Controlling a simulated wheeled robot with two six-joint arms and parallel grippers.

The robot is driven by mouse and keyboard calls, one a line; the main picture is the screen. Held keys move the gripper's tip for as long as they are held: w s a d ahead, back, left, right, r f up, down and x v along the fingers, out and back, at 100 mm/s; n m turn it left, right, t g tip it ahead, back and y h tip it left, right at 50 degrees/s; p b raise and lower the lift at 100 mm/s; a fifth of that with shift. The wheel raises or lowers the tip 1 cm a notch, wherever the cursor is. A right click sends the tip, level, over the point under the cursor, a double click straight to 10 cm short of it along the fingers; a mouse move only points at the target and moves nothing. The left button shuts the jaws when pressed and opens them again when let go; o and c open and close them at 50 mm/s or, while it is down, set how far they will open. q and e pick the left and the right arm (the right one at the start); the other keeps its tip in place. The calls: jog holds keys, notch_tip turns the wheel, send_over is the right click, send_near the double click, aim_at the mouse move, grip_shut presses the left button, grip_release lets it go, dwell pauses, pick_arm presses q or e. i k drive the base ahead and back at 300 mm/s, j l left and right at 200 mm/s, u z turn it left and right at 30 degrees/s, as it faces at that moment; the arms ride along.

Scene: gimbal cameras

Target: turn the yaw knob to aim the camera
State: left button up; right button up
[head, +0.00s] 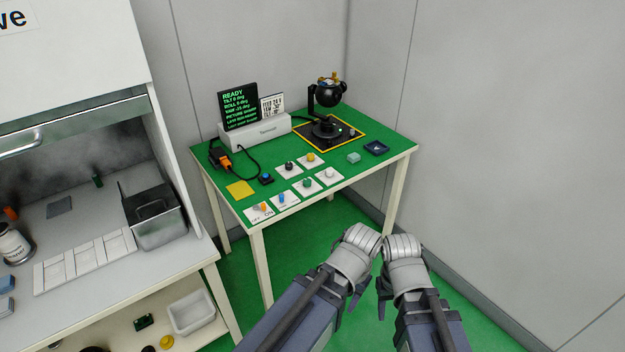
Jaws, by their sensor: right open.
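The gimbal camera (328,95) is a black ball on a black stand, on a dark, yellow-edged plate at the back right of the green table. Several control cards lie in front, with a black knob (289,166), a yellow knob (310,157), a green knob (307,183) and a white knob (330,173). Their labels are too small to tell which is yaw. The screen (238,105) reads READY above tilt, roll and yaw lines. My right gripper (403,248) is open, in front of the table and apart from the knobs. My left gripper (361,240) is beside it; its jaw state is unclear.
A blue switch (282,198), an orange switch (262,208) and a blue button (266,178) are near the table's front left. A yellow pad (240,189) lies beside them. A fume hood bench stands left. Walls close off the back and right.

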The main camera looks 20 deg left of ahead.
aim_at(307, 182)
jog(key=i+l, duration=0.15)
jog(key=i, duration=0.2)
jog(key=i+l, duration=0.2)
jog(key=i, duration=0.2)
jog(key=i+l+u, duration=0.1)
jog(key=i, duration=0.25)
